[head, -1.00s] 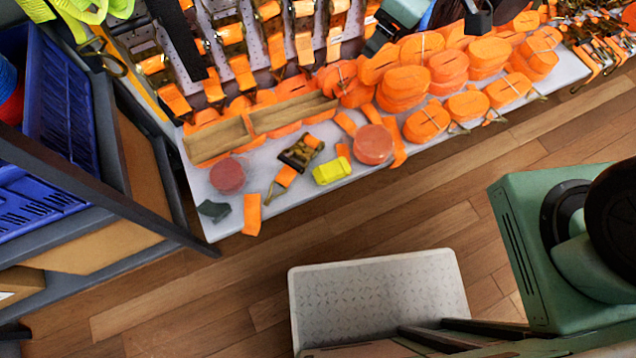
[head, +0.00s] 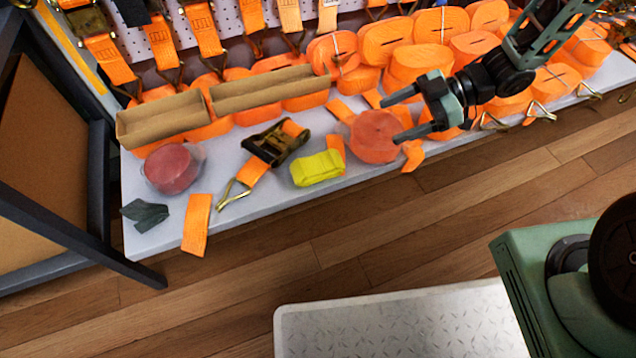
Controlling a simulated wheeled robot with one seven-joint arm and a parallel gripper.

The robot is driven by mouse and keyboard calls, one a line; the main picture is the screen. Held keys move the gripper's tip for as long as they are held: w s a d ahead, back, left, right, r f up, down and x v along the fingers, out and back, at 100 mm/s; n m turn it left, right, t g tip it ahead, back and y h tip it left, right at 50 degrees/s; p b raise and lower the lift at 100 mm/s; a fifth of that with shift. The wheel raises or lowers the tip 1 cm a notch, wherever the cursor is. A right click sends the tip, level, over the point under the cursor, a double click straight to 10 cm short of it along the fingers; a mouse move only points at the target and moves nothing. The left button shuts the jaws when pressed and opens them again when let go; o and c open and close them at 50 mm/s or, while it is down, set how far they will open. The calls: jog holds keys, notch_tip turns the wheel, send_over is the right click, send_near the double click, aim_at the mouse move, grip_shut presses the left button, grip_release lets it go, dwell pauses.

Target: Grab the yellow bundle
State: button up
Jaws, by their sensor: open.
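The yellow bundle (head: 318,168) lies on the pale shelf, near its front edge, left of the middle of the head view. It is a small folded block with nothing on top of it. My gripper (head: 390,118) comes in from the upper right, with its two fingers spread apart and pointing left. It is open with nothing held, to the right of the yellow bundle and apart from it. Its fingers appear in front of a round orange-red roll (head: 377,137); I cannot tell whether they touch it.
A ratchet buckle (head: 275,143) with an orange strap lies just left of the bundle. A wrapped red roll (head: 172,168), a dark cloth piece (head: 145,213) and an orange strap piece (head: 197,224) lie farther left. Cardboard trays (head: 160,118) and orange rolls (head: 420,62) stand behind.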

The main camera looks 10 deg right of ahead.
jog(key=shift+s+d+f, duration=0.2)
jog(key=shift+s+f, duration=0.15)
jog(key=shift+f, duration=0.4)
jog(key=b, duration=0.7)
send_near(321, 162)
jog(key=shift+w+a+f+g, duration=0.15)
jog(key=shift+a+f+g, duration=0.25)
jog(key=shift+a+f, duration=0.55)
jog(key=shift+a, duration=0.5)
jog(key=b+x, duration=0.2)
jog(key=x, duration=0.2)
jog(key=shift+a+f+b, duration=0.2)
jog(key=shift+a+b, duration=0.1)
jog(key=shift+b, duration=0.1)
jog(key=shift+a, duration=0.5)
jog(key=c, duration=1.2)
